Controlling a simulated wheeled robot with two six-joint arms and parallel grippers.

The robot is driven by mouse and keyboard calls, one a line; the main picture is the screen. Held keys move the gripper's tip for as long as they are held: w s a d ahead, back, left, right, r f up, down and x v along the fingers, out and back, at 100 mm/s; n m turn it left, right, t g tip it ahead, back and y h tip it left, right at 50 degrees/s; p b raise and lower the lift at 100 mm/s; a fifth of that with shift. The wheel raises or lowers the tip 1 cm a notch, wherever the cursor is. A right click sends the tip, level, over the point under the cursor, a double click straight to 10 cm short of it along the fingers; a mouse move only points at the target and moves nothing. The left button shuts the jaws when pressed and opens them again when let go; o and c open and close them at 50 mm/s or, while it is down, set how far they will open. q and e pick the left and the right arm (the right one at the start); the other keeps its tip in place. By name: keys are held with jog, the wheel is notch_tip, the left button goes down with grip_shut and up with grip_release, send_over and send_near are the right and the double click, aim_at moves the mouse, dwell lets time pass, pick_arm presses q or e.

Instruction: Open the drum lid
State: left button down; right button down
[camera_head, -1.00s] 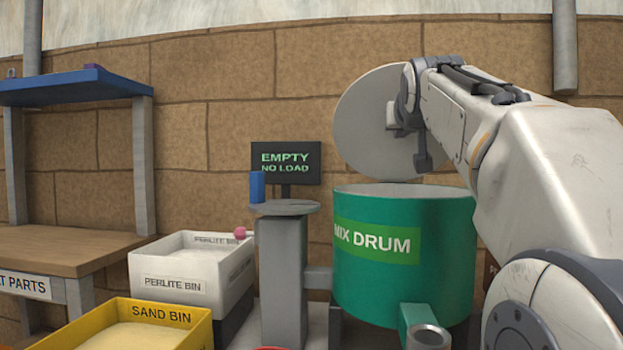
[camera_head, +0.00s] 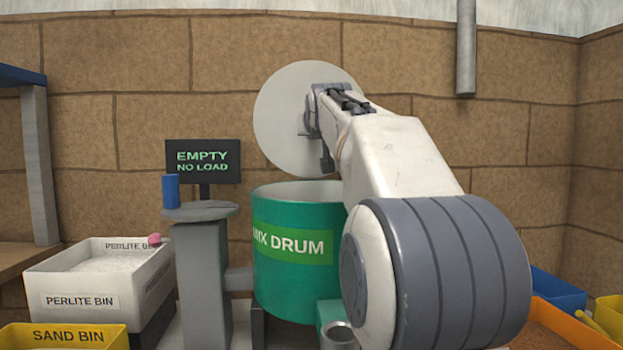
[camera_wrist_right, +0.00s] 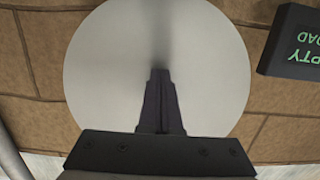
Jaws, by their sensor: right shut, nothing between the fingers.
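The green mix drum (camera_head: 285,285) stands at the middle of the head view with its top uncovered. Its round grey lid (camera_head: 278,95) stands raised, nearly upright, behind the rim. The lid also fills the middle of the right wrist view (camera_wrist_right: 100,65). My right gripper (camera_head: 306,132) is at the lid's face in the head view, partly hidden by its own wrist. In the wrist view its dark fingers (camera_wrist_right: 159,75) are together with nothing between them, in front of the lid; I cannot tell if they touch it. My left gripper is not in view.
A stand (camera_head: 203,270) with a blue cylinder (camera_head: 171,191) and a screen reading EMPTY NO LOAD (camera_head: 203,161) is left of the drum. The white perlite bin (camera_head: 70,300) and yellow sand bin (camera_head: 65,336) are further left. Blue (camera_head: 558,290) and orange (camera_head: 565,318) bins are at right.

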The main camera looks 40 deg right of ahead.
jog(key=f+b+v, duration=0.1)
jog(key=b+v, duration=0.2)
jog(key=v, duration=0.3)
dwell(0.3)
jog(key=shift+s+r, duration=0.1)
